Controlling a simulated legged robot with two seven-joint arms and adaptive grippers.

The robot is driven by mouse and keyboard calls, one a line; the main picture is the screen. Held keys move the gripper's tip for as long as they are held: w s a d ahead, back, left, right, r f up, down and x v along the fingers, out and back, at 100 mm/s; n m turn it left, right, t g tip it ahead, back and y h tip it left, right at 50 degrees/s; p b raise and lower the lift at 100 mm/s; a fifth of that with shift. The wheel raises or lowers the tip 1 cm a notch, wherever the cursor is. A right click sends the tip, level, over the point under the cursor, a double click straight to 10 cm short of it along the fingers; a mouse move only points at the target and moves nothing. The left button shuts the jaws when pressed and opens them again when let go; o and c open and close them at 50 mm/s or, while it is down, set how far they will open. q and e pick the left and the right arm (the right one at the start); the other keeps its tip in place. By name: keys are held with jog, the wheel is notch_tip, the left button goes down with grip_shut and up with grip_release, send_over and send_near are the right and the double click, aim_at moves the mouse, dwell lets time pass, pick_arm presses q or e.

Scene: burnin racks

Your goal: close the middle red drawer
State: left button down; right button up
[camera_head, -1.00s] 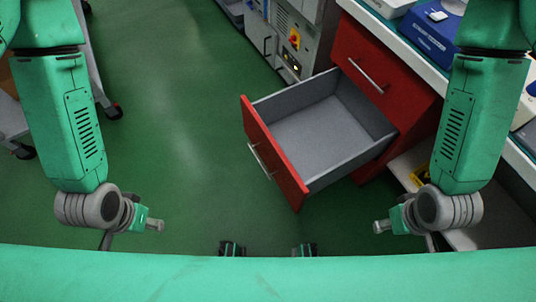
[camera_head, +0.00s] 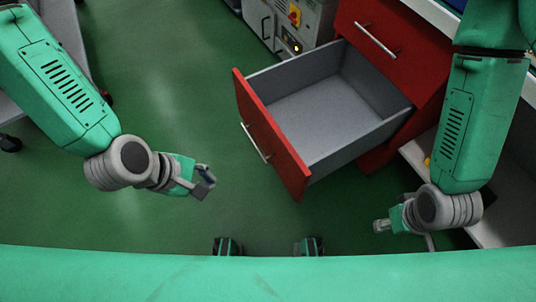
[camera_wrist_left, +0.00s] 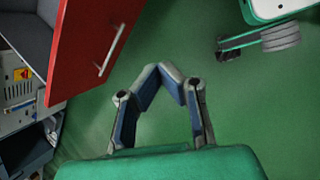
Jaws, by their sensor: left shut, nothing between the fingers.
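The middle red drawer (camera_head: 270,137) is pulled far out of the red cabinet (camera_head: 392,45). Its grey inside (camera_head: 325,110) looks empty, and its front carries a silver bar handle (camera_head: 256,143). My left gripper (camera_head: 208,182) is left of the drawer front and apart from it, shut and empty. In the left wrist view its fingertips (camera_wrist_left: 170,72) meet, with the red drawer front (camera_wrist_left: 85,45) and handle (camera_wrist_left: 112,50) beyond at the upper left. My right gripper (camera_head: 380,226) is below and right of the drawer, apart from it; its fingers are too small to judge.
A grey machine (camera_head: 290,25) with an orange-red switch stands behind the drawer. A white lower shelf (camera_head: 425,165) lies right of the drawer, near my right arm. Green floor (camera_head: 165,90) is clear left of the drawer front.

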pick_arm(q)
jog(key=w+d+n+t+h+b, duration=0.1)
jog(key=w+d+n+h+b, duration=0.1)
jog(key=w+d+n+b, duration=0.3)
jog(key=n+t+b, duration=0.1)
jog(key=n+b, duration=0.3)
jog(key=b, duration=0.1)
send_near(281, 143)
jog(key=shift+h, duration=0.4)
jog(key=f, duration=0.2)
jog(key=w+d+f, duration=0.2)
jog(key=f, duration=0.1)
jog(key=shift+f, duration=0.35)
jog(key=shift+w+d+b, duration=0.2)
jog(key=shift+d+b, duration=0.1)
jog(key=shift+d, duration=0.35)
jog(key=shift+w+d+r, duration=0.1)
jog(key=shift+d, duration=0.3)
pick_arm(e)
notch_tip(281, 143, down, 12)
jog(key=shift+a+f, duration=0.25)
pick_arm(q)
jog(key=shift+w+a, duration=0.1)
jog(key=shift+a, duration=0.1)
pick_arm(e)
jog(key=shift+a+r, duration=0.15)
